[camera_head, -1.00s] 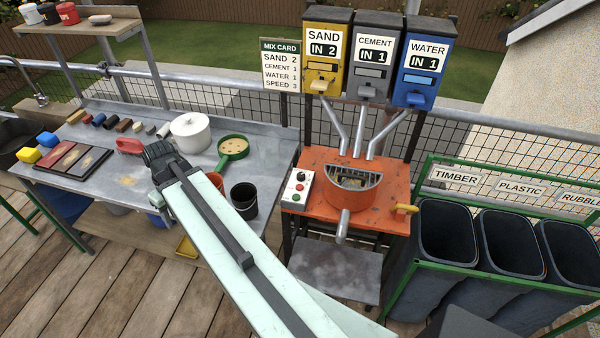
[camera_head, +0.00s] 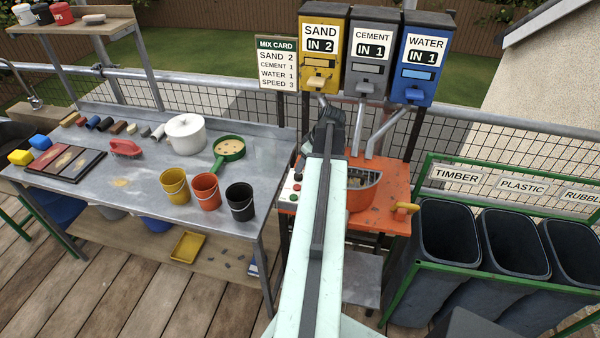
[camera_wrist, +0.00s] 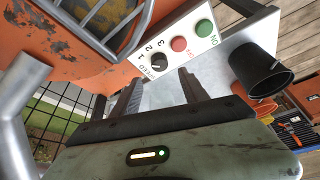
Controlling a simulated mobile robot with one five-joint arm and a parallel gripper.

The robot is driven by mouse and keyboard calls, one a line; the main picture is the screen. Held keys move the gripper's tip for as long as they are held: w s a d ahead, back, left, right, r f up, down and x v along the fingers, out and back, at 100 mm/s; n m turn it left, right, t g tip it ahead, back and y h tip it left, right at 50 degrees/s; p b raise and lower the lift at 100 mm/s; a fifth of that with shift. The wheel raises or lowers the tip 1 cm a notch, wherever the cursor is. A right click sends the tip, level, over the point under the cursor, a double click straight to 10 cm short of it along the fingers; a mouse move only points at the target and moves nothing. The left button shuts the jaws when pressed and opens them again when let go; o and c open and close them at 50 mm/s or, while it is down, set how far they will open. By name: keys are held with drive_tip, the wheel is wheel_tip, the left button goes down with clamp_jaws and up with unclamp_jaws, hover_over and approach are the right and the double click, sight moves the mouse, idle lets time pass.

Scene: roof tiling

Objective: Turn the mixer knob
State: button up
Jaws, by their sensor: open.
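The mixer knob (camera_wrist: 159,60) is a small round black dial on a white control panel (camera_wrist: 185,18). The figures 1, 2 and 3 are printed beside it. On the same panel are a red button (camera_wrist: 178,43) and a green button (camera_wrist: 204,28). My gripper (camera_wrist: 160,77) is open, with a finger to each side below the knob in the wrist view, holding nothing.
The mix card (camera_head: 275,64) reads speed 3. Hoppers for sand (camera_head: 322,63), cement and water stand behind, with chutes leading down. On the left is a metal bench (camera_head: 120,163) with several buckets, including a black one (camera_head: 239,201). Dark bins (camera_head: 445,245) are on the right.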

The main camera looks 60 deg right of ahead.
sight(300, 175)
drive_tip(key=b+x, duration=0.5)
drive_tip(key=x, duration=0.1)
drive_tip(key=shift+f, duration=0.3)
drive_tip(key=shift+w+f+b, duration=0.25)
drive_tip(key=shift+f+b, duration=0.15)
drive_tip(key=shift+b, duration=0.15)
drive_tip(key=shift+r, duration=0.1)
